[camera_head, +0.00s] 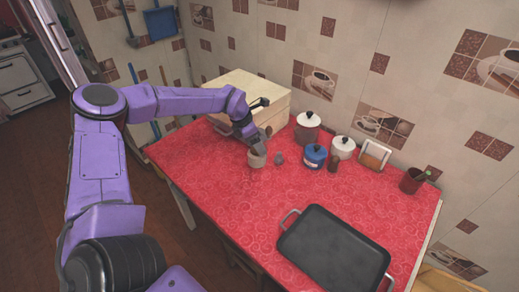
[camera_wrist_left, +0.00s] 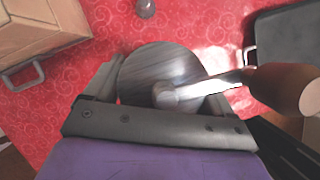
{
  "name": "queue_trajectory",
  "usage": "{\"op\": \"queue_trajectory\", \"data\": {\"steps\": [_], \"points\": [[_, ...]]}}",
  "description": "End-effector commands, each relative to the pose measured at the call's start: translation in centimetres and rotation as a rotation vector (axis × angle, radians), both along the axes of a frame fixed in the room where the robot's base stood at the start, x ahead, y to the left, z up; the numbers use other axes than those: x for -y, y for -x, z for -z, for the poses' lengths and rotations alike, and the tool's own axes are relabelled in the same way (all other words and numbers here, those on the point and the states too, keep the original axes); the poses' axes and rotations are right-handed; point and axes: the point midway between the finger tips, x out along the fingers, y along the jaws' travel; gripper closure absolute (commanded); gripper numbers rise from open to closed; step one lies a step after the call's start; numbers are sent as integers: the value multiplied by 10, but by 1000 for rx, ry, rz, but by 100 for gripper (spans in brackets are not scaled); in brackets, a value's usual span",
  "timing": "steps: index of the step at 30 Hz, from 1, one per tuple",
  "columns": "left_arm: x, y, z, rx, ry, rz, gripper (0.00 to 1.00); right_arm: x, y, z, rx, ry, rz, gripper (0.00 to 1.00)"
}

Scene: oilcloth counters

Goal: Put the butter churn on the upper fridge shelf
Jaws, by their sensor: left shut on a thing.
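The butter churn (camera_head: 257,159) is a small grey-brown round vessel over the red counter, near its left back part. In the left wrist view its round grey top (camera_wrist_left: 150,62) fills the space between the jaws, and a pale crank with a brown wooden grip (camera_wrist_left: 285,88) reaches to the right. My left gripper (camera_head: 255,145) is shut on the churn from above. Whether the churn touches the counter is hard to tell. No fridge shelf can be made out. My right gripper is not in view.
A pale wooden box (camera_head: 250,90) stands behind the churn, and a small grey item (camera_head: 279,159) sits close to its right. Several canisters, including a blue one (camera_head: 314,156), line the wall. A dark roasting pan (camera_head: 333,252) lies in front. The left front counter is clear.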

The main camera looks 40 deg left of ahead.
Motion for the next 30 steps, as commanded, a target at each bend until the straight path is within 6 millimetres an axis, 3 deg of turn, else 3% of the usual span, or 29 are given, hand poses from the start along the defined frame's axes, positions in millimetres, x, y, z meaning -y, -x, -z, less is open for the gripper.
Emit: {"op": "queue_trajectory", "data": {"steps": [6,11,16,28,29,30], "points": [[-12,-26,35,-2,-2,-1,76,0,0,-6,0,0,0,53],[-15,-36,49,-2,-1,-1,76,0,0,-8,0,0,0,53],[-15,-34,71,-4,0,1,76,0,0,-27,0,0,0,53],[-15,-35,81,1,0,0,76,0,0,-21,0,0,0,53],[-16,-34,82,-2,0,0,13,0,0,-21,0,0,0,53],[-16,-34,80,-2,0,0,0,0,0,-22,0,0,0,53]]}}
